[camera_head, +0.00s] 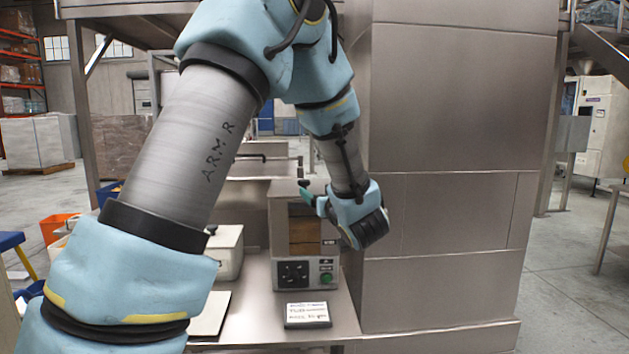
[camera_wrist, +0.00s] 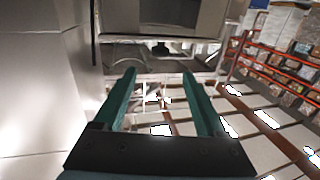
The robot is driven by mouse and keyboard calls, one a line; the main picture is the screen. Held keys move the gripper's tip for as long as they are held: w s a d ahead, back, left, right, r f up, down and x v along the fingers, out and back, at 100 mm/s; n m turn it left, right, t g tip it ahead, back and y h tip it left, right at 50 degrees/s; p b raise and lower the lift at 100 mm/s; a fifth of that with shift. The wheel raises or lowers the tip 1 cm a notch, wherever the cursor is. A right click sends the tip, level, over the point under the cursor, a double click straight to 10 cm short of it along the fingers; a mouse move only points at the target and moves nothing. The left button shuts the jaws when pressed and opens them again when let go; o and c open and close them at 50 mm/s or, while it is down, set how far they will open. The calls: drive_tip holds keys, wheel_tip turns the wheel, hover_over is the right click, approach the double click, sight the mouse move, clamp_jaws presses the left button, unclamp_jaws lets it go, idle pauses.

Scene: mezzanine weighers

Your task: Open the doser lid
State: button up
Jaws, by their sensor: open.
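The doser appears to be the steel box (camera_head: 283,228) with a brown window and a control panel, standing on the steel bench in the head view. Its top is partly hidden by my arm and gripper, so I cannot tell how its lid stands. My gripper (camera_head: 307,194) is at the upper right of this box, with one teal finger showing near its top edge. A small dark piece shows beside that fingertip. In the wrist view my gripper (camera_wrist: 160,85) has its two teal fingers spread, with nothing held between them. A small black knob (camera_wrist: 160,47) shows beyond the fingertips.
A pale lidded container (camera_head: 228,252) with a black knob stands left of the box. A handwritten sign (camera_head: 307,315) lies in front, and a flat pale board (camera_head: 210,313) lies at left. A large steel cabinet (camera_head: 445,210) closes off the right side.

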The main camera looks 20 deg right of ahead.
sight(306, 182)
drive_tip(key=w+p, duration=0.1)
drive_tip(key=w, duration=0.2)
drive_tip(key=w+p, duration=0.1)
drive_tip(key=w, duration=0.2)
drive_tip(key=w+p, duration=0.1)
drive_tip(key=w, duration=0.2)
drive_tip(key=shift+w+a+r+p, duration=0.15)
drive_tip(key=shift+w+a+p, duration=0.15)
drive_tip(key=shift+a+p, duration=0.05)
drive_tip(key=shift+w, duration=0.55)
clamp_jaws()
idle(0.5)
